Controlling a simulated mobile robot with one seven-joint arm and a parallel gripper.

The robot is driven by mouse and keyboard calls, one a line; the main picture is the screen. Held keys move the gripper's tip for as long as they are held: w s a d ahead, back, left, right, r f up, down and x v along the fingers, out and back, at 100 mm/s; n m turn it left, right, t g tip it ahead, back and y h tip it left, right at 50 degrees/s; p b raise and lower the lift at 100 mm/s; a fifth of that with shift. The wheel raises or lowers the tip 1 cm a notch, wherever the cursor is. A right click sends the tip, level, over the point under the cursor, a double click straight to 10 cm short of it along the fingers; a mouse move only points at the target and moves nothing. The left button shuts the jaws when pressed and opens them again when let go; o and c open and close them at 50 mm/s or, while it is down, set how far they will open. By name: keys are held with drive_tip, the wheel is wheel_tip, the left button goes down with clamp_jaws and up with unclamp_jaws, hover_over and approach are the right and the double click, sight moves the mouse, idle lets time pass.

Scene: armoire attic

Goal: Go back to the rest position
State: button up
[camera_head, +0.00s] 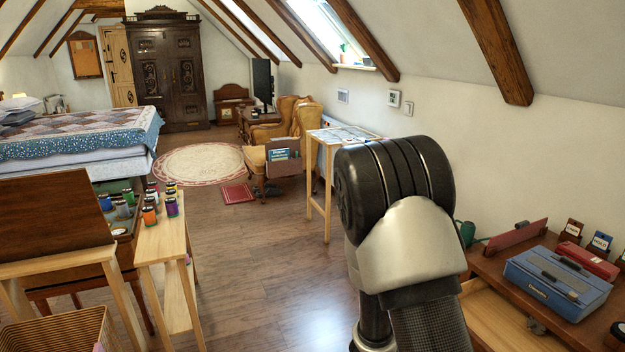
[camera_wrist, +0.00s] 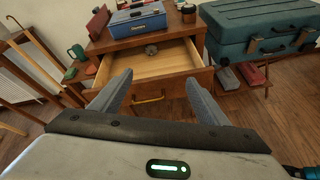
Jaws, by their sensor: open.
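My gripper (camera_wrist: 157,98) shows in the wrist view with its two fingers spread wide apart and nothing between them. It points toward an open wooden drawer (camera_wrist: 122,66) in a brown desk (camera_wrist: 185,24). In the head view my arm rises at the centre right and bends over, hiding my gripper. The open drawer also shows there (camera_head: 490,318), to the right of my arm, partly hidden by it.
A blue box (camera_head: 557,283) and a red case (camera_head: 588,262) stand on the desk. A teal case (camera_wrist: 262,25) stands right of it. At left, a narrow wooden stand (camera_head: 160,243) carries several spools. A tall wooden table (camera_head: 326,190) stands beyond my arm. The middle floor (camera_head: 250,270) is clear.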

drive_tip(key=s+a+r+m+g+y+p, duration=0.1)
drive_tip(key=s+r+m+g+p, duration=0.2)
drive_tip(key=r, duration=0.4)
drive_tip(key=s+r+m+y+p, duration=0.25)
drive_tip(key=s+r+m, duration=0.2)
drive_tip(key=r, duration=0.25)
drive_tip(key=s+a+r+m+g+p, duration=0.1)
drive_tip(key=s+r+m+g+p, duration=0.2)
drive_tip(key=r, duration=0.5)
drive_tip(key=s+a+r+m+t+y+p, duration=0.2)
drive_tip(key=a+r+m+t+y+p, duration=0.1)
drive_tip(key=a+r, duration=0.5)
drive_tip(key=s+a+r+m+t+y+p, duration=0.3)
drive_tip(key=a+r+m+y+p, duration=0.2)
drive_tip(key=r, duration=0.7)
drive_tip(key=a+y+p, duration=0.1)
drive_tip(key=a+p, duration=0.1)
drive_tip(key=a, duration=0.1)
drive_tip(key=shift+s+t, duration=0.15)
drive_tip(key=shift+t, duration=0.15)
